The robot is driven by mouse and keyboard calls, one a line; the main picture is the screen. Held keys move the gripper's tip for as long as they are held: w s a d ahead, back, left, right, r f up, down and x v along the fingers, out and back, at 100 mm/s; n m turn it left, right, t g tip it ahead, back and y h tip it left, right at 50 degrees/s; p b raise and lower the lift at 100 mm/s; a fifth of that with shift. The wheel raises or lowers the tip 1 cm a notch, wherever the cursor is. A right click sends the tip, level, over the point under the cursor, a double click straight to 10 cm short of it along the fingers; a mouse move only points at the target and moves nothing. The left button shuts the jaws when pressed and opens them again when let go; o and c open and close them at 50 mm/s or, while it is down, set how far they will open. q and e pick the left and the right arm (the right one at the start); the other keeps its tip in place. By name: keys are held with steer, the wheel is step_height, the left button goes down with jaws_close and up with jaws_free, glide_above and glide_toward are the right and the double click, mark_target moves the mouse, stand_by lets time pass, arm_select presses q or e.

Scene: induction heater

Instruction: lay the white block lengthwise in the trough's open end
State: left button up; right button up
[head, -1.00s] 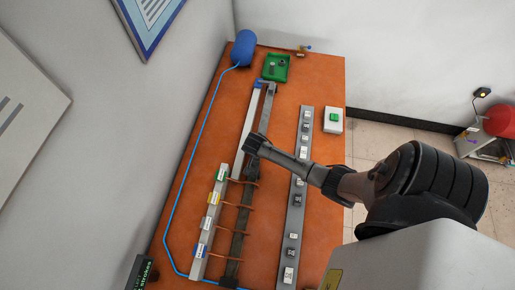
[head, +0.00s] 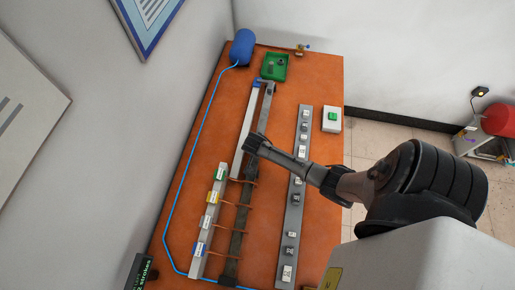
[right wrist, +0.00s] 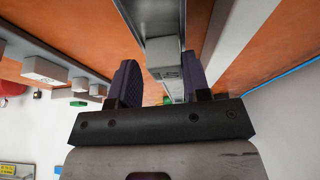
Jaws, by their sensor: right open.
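The long dark grey trough (head: 264,108) runs lengthwise along the orange table in the head view. In the right wrist view the trough (right wrist: 150,12) is at the top centre. My left gripper is not in view.
A white rail (head: 245,130) runs left of the trough, with a labelled strip (head: 208,225) nearer. A grey strip with several small modules (head: 295,205) lies right. A green tray (head: 275,66), blue cylinder (head: 242,47) and green-button box (head: 331,119) are at the far part.

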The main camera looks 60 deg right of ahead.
steer(key=shift+f, duration=0.2)
steer(key=p+v, duration=0.1)
steer(key=v, duration=1.3)
steer(key=shift+d+r, duration=0.1)
